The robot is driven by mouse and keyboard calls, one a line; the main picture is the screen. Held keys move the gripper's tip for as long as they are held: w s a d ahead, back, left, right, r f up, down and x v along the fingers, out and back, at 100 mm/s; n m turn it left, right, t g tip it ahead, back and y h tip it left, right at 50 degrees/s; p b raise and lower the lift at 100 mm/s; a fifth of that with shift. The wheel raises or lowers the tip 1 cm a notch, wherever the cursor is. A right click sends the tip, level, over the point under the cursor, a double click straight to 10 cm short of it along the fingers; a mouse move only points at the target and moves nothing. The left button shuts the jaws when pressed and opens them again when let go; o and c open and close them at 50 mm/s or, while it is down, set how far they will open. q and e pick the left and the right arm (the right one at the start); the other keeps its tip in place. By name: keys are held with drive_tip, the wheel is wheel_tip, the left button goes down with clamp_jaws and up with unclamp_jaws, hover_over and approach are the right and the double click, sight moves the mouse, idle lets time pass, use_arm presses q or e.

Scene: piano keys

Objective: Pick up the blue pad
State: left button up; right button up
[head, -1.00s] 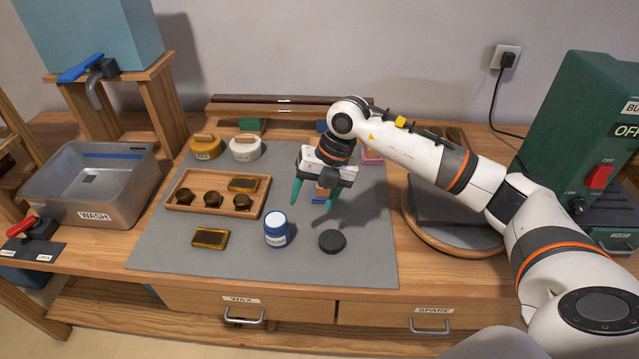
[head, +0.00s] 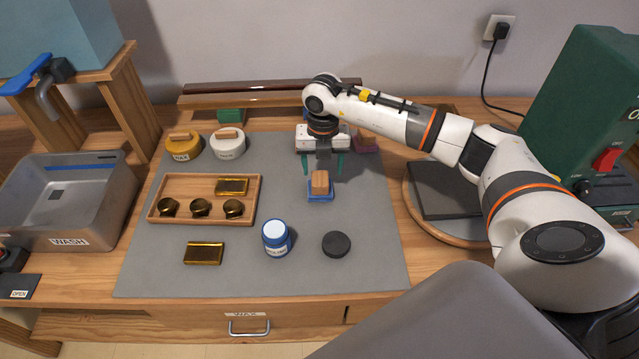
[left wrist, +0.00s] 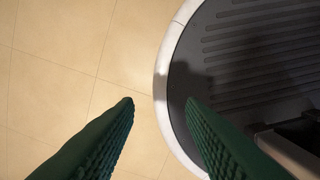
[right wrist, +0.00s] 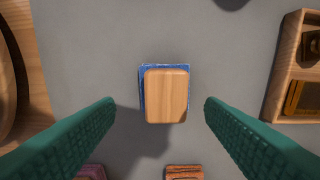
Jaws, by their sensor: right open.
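The blue pad (head: 319,195) lies on the grey mat with a wooden block handle (head: 320,181) on top. In the right wrist view the handle (right wrist: 166,96) covers most of the pad, and a blue edge (right wrist: 142,85) shows around it. My right gripper (head: 322,170) is open and empty, pointing down, just behind the pad in the head view. In the right wrist view its fingers (right wrist: 160,103) stand apart on either side of the handle, not touching it. My left gripper (left wrist: 160,101) is open and empty over the floor and my base, out of the head view.
A blue-and-white jar (head: 276,238) and a black disc (head: 336,244) stand in front of the pad. A wooden tray (head: 157,212) with knobs is to the left. A pink block (head: 366,143) sits behind right. The grey mat (head: 370,215) is clear beside the pad.

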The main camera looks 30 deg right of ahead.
sight(320, 178)
drive_tip(key=f, duration=0.1)
drive_tip(key=f+p, duration=0.1)
drive_tip(key=f, duration=0.2)
drive_tip(key=shift+a+f, duration=0.2)
drive_tip(key=shift+a, duration=0.1)
drive_tip(key=shift+w+f, duration=0.1)
drive_tip(key=shift+f, duration=0.15)
drive_tip(key=shift+c, duration=0.5)
use_arm(q)
drive_tip(key=shift+w+r, duration=0.8)
drive_tip(key=shift+w, duration=0.15)
use_arm(e)
drive_tip(key=c, duration=1)
